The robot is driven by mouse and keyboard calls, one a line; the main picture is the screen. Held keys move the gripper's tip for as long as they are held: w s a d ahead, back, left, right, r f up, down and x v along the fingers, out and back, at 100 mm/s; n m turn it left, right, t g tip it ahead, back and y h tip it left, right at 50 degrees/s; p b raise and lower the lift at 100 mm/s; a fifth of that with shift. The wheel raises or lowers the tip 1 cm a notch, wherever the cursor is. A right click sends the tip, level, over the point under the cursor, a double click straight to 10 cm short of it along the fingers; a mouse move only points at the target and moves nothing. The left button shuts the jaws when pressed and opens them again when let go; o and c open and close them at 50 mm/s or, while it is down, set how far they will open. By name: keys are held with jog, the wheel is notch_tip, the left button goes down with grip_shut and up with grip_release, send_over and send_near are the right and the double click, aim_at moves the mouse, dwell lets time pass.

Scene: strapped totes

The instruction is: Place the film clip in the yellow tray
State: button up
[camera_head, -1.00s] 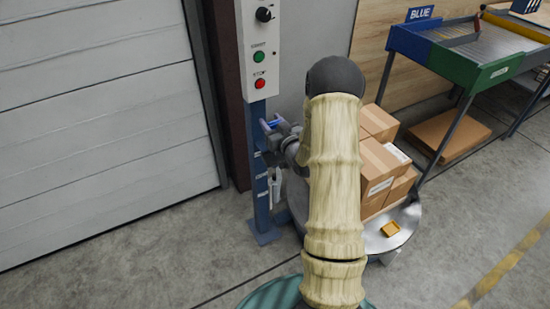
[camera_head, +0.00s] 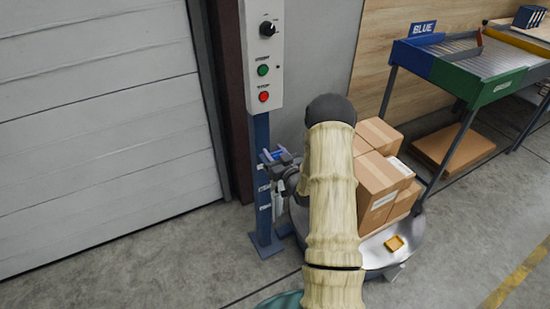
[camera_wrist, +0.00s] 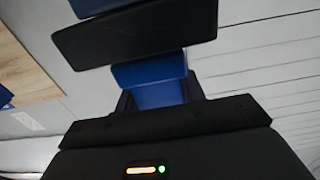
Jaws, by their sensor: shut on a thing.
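The yellow tray (camera_head: 395,243) is small and lies on the front of the round metal turntable (camera_head: 385,258), right of my arm. My gripper (camera_head: 275,156) is at the blue post, left of the boxes and well away from the tray. In the wrist view my gripper (camera_wrist: 150,78) has its dark fingers shut on a blue piece, apparently the film clip (camera_wrist: 152,74). Most of the clip is hidden by the fingers. In the head view only a small bit of blue shows at the gripper.
Stacked cardboard boxes (camera_head: 380,180) stand on the turntable, partly behind my arm. The post (camera_head: 264,225) carries a control box (camera_head: 263,55) with green and red buttons. A roller rack (camera_head: 475,65) stands at the upper right. The floor at the left is clear.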

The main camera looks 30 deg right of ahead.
jog(key=shift+f, duration=1.05)
jog(key=shift+f, duration=0.2)
jog(key=o, duration=1)
jog(key=shift+c, duration=0.2)
jog(key=shift+a+r, duration=0.1)
jog(key=shift+a, duration=0.05)
jog(key=s+b, duration=0.1)
jog(key=s, duration=1.6)
jog(key=shift+s+d+r, duration=0.15)
jog(key=shift+s+d, duration=0.05)
jog(key=shift+d, duration=0.15)
jog(key=shift+w, duration=0.1)
